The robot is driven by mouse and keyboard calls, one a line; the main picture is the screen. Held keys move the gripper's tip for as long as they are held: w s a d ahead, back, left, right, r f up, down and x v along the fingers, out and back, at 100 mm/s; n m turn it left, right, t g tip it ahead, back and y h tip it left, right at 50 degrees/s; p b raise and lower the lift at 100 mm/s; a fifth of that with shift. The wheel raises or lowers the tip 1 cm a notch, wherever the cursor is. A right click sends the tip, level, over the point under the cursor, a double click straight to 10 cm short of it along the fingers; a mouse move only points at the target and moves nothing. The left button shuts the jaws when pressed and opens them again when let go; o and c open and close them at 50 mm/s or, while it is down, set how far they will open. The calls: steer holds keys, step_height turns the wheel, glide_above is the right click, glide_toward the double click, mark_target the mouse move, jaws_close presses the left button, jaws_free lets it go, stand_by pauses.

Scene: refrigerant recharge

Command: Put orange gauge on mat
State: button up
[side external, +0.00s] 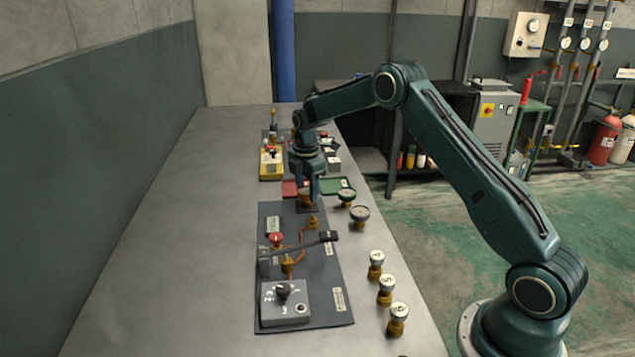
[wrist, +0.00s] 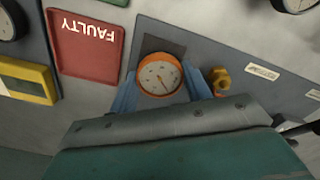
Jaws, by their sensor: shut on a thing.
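The orange gauge (wrist: 160,75) has an orange rim and a pale dial, and faces the wrist camera. My gripper (wrist: 160,88) is shut on it, with a blue finger on each side. In the side view my gripper (side external: 308,190) points down, and only a bit of the orange gauge (side external: 305,200) shows between the fingers. A small dark square (wrist: 172,47), perhaps the mat, lies beneath and behind the gauge at the end of the grey board. I cannot tell whether the gauge touches it.
A red FAULTY tray (wrist: 87,45) and a green tray (side external: 338,185) lie beside the gripper. The grey board (side external: 325,285) carries a brass fitting (wrist: 219,79), a lever and a control box (side external: 285,303). Several gauges and numbered fittings (side external: 385,285) line the right edge. The table's left side is clear.

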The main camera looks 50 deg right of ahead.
mark_target(307, 190)
steer(key=shift+f, duration=0.1)
steer(key=o, duration=1)
steer(key=shift+c, duration=0.2)
step_height(307, 190, up, 12)
stand_by(0.5)
